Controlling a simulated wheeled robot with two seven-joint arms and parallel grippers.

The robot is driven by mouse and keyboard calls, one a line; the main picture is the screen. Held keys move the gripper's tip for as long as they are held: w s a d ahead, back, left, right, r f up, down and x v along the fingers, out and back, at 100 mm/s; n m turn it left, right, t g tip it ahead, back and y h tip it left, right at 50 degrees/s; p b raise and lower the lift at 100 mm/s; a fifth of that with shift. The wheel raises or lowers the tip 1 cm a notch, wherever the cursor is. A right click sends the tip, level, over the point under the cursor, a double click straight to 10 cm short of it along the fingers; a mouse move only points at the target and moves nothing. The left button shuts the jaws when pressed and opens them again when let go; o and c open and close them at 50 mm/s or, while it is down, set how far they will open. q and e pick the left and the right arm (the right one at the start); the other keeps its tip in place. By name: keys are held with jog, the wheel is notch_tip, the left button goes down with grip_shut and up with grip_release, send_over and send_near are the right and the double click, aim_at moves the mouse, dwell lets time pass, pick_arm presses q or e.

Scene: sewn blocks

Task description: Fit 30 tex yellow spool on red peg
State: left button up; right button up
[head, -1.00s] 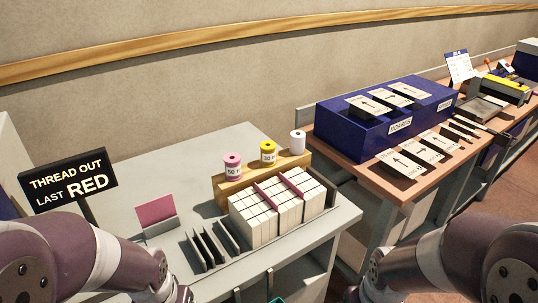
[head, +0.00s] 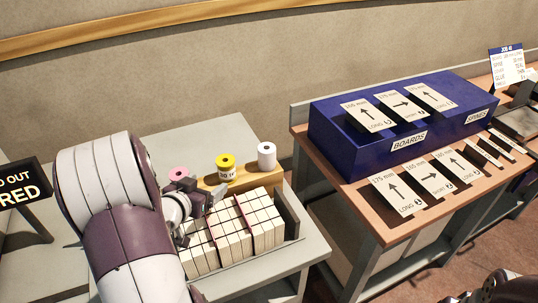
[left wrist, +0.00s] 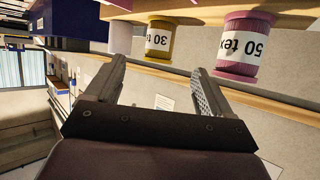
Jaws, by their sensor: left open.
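The yellow spool (head: 226,170) stands on a wooden rack between the pink spool (head: 178,174) and the white spool (head: 267,157). In the left wrist view the yellow spool (left wrist: 158,40) shows a white label with "30", and the pink spool (left wrist: 246,45) reads "50 tex". My left gripper (head: 211,195) is open and empty, just in front of the rack. In the left wrist view its fingers (left wrist: 158,75) point toward the yellow spool and stand apart from it. No red peg shows.
White blocks (head: 232,235) in rows stand right below my left gripper. A blue box (head: 390,110) with boards stands on the wooden bench (head: 370,222) to the right. The grey table top (head: 130,142) behind the rack is clear.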

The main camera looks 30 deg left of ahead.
aim_at(222, 171)
pick_arm(q)
jog(key=x, duration=0.8)
jog(key=p+x, duration=0.1)
jog(key=x, duration=0.3)
jog(key=shift+w+a+r, duration=0.2)
jog(key=shift+w, duration=0.15)
jog(key=c, duration=1.1)
